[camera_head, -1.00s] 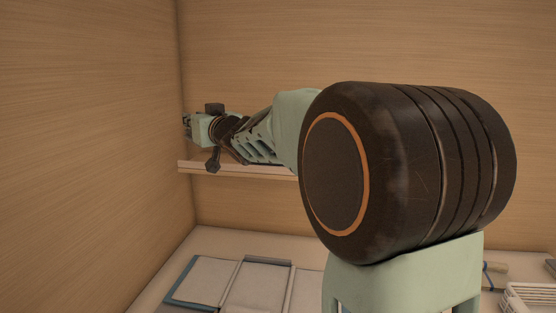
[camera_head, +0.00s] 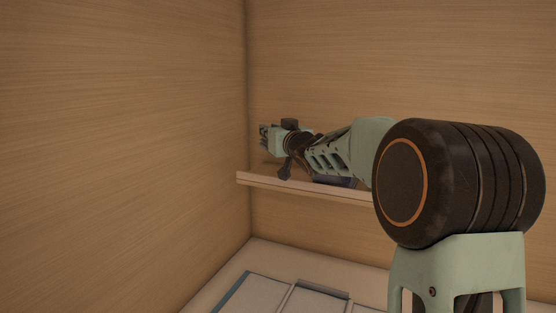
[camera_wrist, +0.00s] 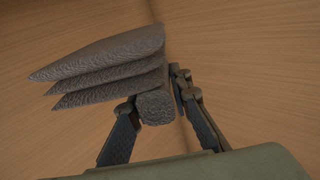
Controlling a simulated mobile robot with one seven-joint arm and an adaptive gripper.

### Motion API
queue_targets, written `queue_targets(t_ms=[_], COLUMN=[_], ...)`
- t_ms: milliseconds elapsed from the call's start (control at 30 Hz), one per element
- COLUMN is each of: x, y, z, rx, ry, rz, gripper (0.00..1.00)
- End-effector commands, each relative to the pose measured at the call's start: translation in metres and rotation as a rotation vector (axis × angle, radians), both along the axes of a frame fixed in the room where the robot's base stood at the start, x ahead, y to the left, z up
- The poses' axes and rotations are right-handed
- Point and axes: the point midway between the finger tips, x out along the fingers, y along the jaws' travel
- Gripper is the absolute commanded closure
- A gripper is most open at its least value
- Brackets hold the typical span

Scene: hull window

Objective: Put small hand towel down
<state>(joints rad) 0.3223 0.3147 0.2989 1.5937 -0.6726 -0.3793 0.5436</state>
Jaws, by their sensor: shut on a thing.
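A small hand towel (camera_wrist: 105,65), grey, rough-textured and folded in several layers, shows in the wrist view. My gripper (camera_wrist: 158,98) is shut on its near, rolled-looking end, and the layers fan out to the left past the fingers. In the head view my gripper (camera_head: 266,137) is at the far end of my arm, near the wall corner and above the left end of the shelf. The towel cannot be made out there.
A narrow wooden shelf (camera_head: 262,183) runs along the back wall. A dark bluish thing (camera_head: 336,182) lies on it beneath my arm. Wood-panelled walls meet in a corner just left of the gripper. Below, flat framed panels (camera_head: 268,295) lie on a pale surface.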

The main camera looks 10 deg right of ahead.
Motion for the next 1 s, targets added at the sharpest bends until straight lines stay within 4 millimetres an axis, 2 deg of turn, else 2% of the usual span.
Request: queue_targets(t_ms=[167, 400, 767, 900, 1000], x=[0.033, 0.066, 0.083, 0.082, 0.081], y=[-0.002, -0.005, -0.007, -0.006, -0.007], z=[-0.013, -0.054, -0.075, -0.098, -0.103], rx=[0.001, 0.000, 0.000, 0.000, -0.002], ry=[-0.001, 0.001, -0.001, 0.000, -0.004], rz=[0.002, 0.001, 0.000, 0.001, 0.000], gripper=[1.00, 1.00, 1.00, 1.00, 1.00])
